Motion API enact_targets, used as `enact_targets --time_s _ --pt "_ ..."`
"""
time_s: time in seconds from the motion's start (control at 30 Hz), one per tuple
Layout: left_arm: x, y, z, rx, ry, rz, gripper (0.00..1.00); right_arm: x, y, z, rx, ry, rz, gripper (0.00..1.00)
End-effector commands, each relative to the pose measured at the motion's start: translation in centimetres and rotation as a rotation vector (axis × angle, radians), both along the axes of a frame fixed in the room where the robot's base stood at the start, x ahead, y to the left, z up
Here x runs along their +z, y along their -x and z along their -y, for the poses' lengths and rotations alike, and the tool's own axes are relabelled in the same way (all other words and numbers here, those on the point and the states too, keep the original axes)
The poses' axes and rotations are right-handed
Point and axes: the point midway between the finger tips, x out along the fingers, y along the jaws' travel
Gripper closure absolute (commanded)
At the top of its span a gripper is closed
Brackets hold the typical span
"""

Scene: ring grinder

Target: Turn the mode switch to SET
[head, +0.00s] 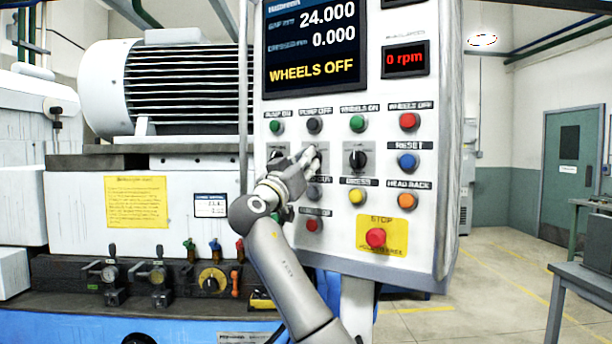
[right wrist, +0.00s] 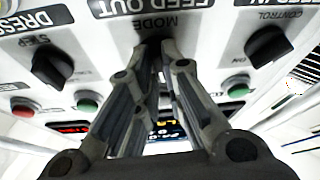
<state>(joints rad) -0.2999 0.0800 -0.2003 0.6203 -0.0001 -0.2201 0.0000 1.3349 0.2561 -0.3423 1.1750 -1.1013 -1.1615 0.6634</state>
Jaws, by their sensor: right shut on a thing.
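The control panel (head: 335,245) fills the middle of the head view. My right gripper (head: 312,154) reaches up to its row of black rotary switches and hides the middle one, the mode switch. In the right wrist view, which shows the panel upside down, the MODE label (right wrist: 158,22) is just beyond the fingertips. My right gripper (right wrist: 156,46) is shut there on the dark knob of the mode switch. The fingers cover most of the knob, so its pointer and the SET marking cannot be read. My left gripper is not in view.
Other black knobs flank it: the left one (head: 276,157) and the right one (head: 357,159). Coloured push buttons surround them, with a red stop button (head: 375,238) below. The screen (head: 313,45) reads WHEELS OFF. Open floor (head: 490,270) lies to the right.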

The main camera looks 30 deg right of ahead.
Motion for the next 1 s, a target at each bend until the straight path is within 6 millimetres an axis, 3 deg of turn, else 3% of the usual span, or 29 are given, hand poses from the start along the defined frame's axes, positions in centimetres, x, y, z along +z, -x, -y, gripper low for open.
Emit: enact_targets --time_s 0.3,0.8,0.83,1.0 --pt "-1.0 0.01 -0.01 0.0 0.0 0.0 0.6 0.58 0.1 0.03 0.003 -0.042 0.109 1.0" --pt "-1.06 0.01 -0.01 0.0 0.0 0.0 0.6 0.79 0.17 0.01 0.002 -0.048 0.128 1.0" --pt "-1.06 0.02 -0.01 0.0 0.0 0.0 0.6 0.79 0.17 0.01 0.002 -0.048 0.128 0.89" --pt "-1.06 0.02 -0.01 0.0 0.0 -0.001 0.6 0.79 0.18 0.03 0.002 -0.048 0.128 0.69"
